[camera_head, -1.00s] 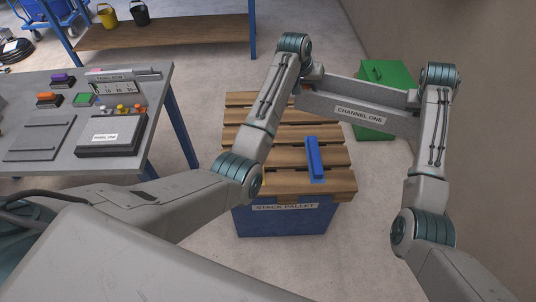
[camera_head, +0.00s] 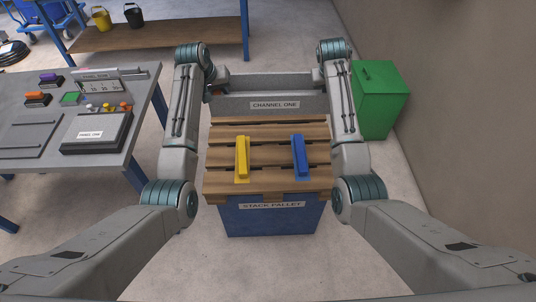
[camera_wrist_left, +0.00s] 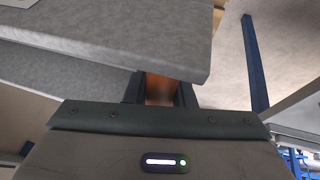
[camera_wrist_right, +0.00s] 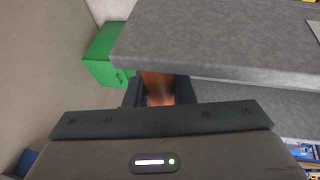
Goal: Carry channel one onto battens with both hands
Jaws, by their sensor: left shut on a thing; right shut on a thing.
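Channel one (camera_head: 240,103), a long grey U-shaped piece with a white label, spans my two arms above the far end of the stack pallet (camera_head: 225,187). It looks level. A yellow batten (camera_head: 242,158) and a blue batten (camera_head: 299,156) lie apart on the pallet slats, nearer me than the channel. My left gripper (camera_wrist_left: 160,90) is shut at the channel's left end, on an orange-brown part of it. My right gripper (camera_wrist_right: 158,90) is shut likewise at the right end. The head view mostly hides both jaws behind the wrists.
A green cabinet (camera_head: 380,98) stands right of the pallet, close to my right arm, with the wall (camera_head: 450,110) beyond. A grey workbench (camera_head: 125,150) with a panel and buttons is at left. A shelf (camera_head: 160,37) with buckets stands behind.

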